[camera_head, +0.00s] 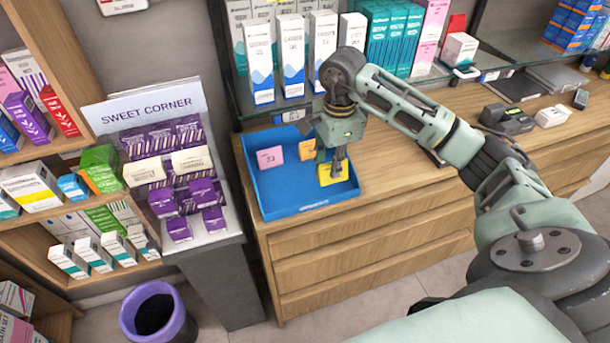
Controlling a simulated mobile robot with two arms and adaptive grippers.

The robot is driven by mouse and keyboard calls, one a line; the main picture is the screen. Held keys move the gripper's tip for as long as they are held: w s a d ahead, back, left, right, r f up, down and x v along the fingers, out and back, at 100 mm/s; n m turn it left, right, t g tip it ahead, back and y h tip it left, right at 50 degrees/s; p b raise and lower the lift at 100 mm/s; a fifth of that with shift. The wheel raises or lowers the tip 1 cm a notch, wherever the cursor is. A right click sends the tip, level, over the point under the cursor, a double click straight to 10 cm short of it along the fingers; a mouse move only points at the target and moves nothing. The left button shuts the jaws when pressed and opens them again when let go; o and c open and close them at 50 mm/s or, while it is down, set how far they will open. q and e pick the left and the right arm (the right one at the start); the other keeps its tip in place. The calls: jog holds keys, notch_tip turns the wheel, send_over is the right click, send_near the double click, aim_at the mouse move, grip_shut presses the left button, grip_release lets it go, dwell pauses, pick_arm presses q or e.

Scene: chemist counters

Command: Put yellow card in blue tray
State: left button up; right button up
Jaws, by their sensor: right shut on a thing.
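The blue tray (283,203) sits on the wooden counter at its left end. My right gripper (336,168) points down over the right part of the tray. It is shut on the yellow card (331,177), which is inside the tray's outline, near its right wall. I cannot tell whether the card touches the tray floor. A pink card (270,157) stands in the tray to the left, and an orange card (307,149) is behind the gripper, partly hidden by it. My left gripper is not in view.
A glass shelf with tall white boxes (290,58) and teal boxes (388,40) is behind the arm. A Sweet Corner stand (150,108) with purple packets is left of the tray. A purple bin (157,312) is on the floor.

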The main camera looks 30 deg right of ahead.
jog(key=w+a, duration=0.1)
jog(key=w+a+f+p, duration=0.1)
jog(key=a, duration=0.1)
jog(key=w+a+f, duration=0.1)
jog(key=shift+w+a+f, duration=0.15)
jog(key=shift+f, duration=0.1)
jog(key=shift+w+a+f+p, duration=0.15)
jog(key=shift+a+f+p, duration=0.05)
jog(key=shift+p, duration=0.1)
jog(key=shift+f, duration=0.25)
notch_tip(320, 180, down, 3)
jog(key=shift+f+p, duration=0.2)
jog(key=shift+p, duration=0.7)
jog(key=shift+f, duration=0.2)
jog(key=shift+f+b, duration=0.25)
jog(key=shift+b, duration=0.05)
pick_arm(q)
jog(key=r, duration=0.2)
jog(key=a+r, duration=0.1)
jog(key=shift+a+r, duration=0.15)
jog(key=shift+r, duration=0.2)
pick_arm(e)
jog(key=o, duration=0.8)
jog(key=shift+r, duration=0.1)
